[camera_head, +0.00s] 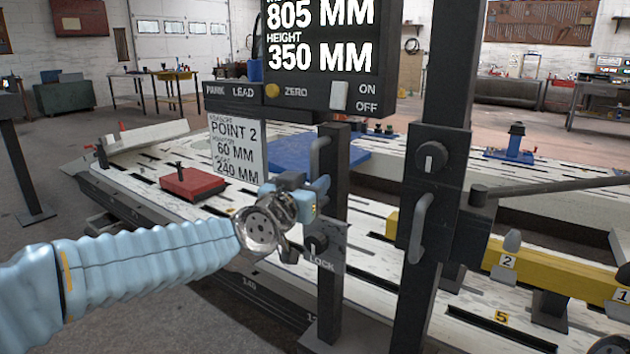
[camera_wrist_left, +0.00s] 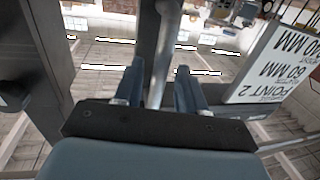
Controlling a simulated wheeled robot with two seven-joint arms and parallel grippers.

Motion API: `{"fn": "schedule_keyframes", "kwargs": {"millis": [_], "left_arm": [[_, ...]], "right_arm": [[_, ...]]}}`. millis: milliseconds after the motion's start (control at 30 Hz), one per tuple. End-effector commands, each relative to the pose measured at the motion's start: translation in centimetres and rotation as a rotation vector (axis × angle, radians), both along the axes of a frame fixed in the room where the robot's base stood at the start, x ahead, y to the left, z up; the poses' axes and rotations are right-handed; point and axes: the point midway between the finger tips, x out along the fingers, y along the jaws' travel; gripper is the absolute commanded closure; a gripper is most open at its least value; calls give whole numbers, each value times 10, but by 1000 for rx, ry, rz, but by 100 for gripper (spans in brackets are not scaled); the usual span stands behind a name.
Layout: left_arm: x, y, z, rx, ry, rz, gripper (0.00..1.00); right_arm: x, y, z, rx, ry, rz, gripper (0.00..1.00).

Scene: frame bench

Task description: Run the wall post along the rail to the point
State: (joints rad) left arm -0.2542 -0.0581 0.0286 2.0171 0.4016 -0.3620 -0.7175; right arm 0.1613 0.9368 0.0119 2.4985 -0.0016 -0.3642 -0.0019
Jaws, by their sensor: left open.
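A dark upright post (camera_head: 332,275) with a side handle (camera_head: 319,158) and a LOCK knob (camera_head: 317,243) stands at the bench's near side. A thicker dark post (camera_head: 445,100) to its right carries a knob (camera_head: 431,157) and a handle (camera_head: 420,225). I cannot tell for sure which is the wall post. A point card (camera_head: 234,150) reads POINT 2, 60 MM, 240 MM.
A display (camera_head: 322,50) above reads 805 MM and height 350 MM. A yellow beam (camera_head: 560,277) with number tags runs right behind the posts. A red block (camera_head: 194,184) and a blue plate (camera_head: 315,153) lie on the slotted white bench (camera_head: 135,178).

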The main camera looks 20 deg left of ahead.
Motion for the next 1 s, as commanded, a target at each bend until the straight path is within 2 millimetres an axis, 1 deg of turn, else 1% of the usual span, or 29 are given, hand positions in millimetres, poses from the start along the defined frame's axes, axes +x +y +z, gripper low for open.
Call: {"fn": "schedule_keyframes", "kwargs": {"millis": [33, 100, 200, 500, 767, 1000], "left_arm": [[8, -1, 0, -1, 1, 0, 60], [15, -2, 0, 0, 1, 0, 60], [21, -3, 0, 0, 0, 1, 60], [23, -3, 0, 0, 0, 1, 60], [23, -3, 0, 0, 0, 1, 99], [23, -3, 0, 0, 0, 0, 100]], "right_arm": [[0, 0, 0, 0, 0, 0, 59], [0, 0, 0, 0, 0, 0, 59], [0, 0, 0, 0, 0, 0, 59], [0, 0, 0, 0, 0, 0, 59], [0, 0, 0, 0, 0, 0, 59], [0, 0, 0, 0, 0, 0, 59]]}}
